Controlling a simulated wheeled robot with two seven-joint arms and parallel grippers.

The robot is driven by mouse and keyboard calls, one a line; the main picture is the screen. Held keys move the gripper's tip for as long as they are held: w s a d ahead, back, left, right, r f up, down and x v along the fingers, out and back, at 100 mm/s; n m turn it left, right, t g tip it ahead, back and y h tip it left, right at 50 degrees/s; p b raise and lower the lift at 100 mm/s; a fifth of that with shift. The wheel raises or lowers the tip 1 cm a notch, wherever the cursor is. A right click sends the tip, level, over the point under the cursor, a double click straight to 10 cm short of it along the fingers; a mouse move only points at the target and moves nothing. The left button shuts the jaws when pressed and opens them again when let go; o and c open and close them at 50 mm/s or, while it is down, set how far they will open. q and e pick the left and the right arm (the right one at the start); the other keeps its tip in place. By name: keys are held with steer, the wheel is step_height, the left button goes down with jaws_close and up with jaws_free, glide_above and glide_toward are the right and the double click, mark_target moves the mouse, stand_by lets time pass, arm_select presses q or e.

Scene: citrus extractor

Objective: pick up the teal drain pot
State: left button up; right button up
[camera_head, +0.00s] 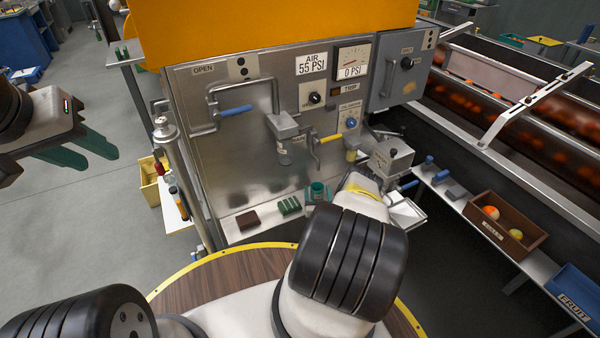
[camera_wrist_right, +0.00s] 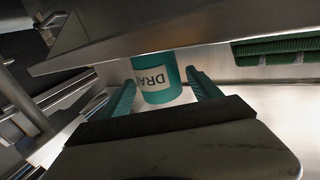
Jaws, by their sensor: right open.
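The teal drain pot (camera_head: 318,191) stands on the pale shelf at the foot of the steel machine panel. In the right wrist view the pot (camera_wrist_right: 164,91) shows a white label reading "DRA", and its top is hidden by a metal edge. My right gripper (camera_wrist_right: 162,80) is open, with its teal fingers on either side of the pot; I cannot tell whether they touch it. In the head view my right arm hides most of this gripper. My left gripper (camera_head: 97,158) is at the far left, open and empty, away from the pot.
A green ribbed block (camera_head: 289,206) and a dark red block (camera_head: 248,220) sit left of the pot on the shelf. Panel handles and valves hang above. A metal box with a blue handle (camera_head: 391,158) stands to the right. A wooden fruit crate (camera_head: 507,238) is farther right.

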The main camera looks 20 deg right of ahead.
steer(key=shift+w+d, duration=0.15)
steer(key=shift+w, duration=0.25)
steer(key=shift+c, duration=0.2)
steer(key=c, duration=1.4)
steer(key=shift+r, duration=0.15)
